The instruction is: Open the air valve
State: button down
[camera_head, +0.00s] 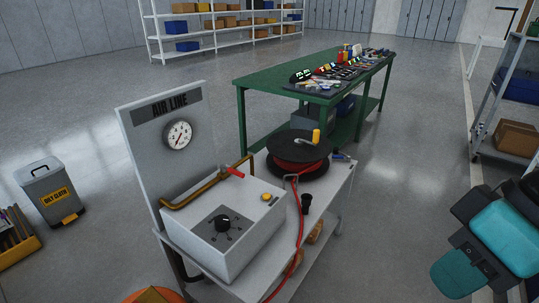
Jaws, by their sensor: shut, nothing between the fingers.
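The air valve has a small red lever (236,172) on a brass pipe (194,190). The pipe runs over a light grey box (200,255) on the cart, and the lever lies across the pipe's line. Behind it stands a grey panel (135,150) marked AIR LINE, with a round white gauge (178,135). The box top also carries a black knob (222,223) and a yellow button (266,197). My gripper is not visible in this view.
A black reel (298,142) with red hose (299,225) sits at the cart's back right. A green bench (270,76) stands behind. A grey bin (55,195) is at left. A teal and dark shape (500,240) at lower right may be mine. Floor left of the cart is mostly clear.

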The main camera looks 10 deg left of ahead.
aim_at(223, 168)
jog(key=u, duration=0.05)
jog(key=i, duration=0.7)
jog(key=u, duration=0.7)
jog(key=i, duration=0.4)
jog(key=u, duration=0.3)
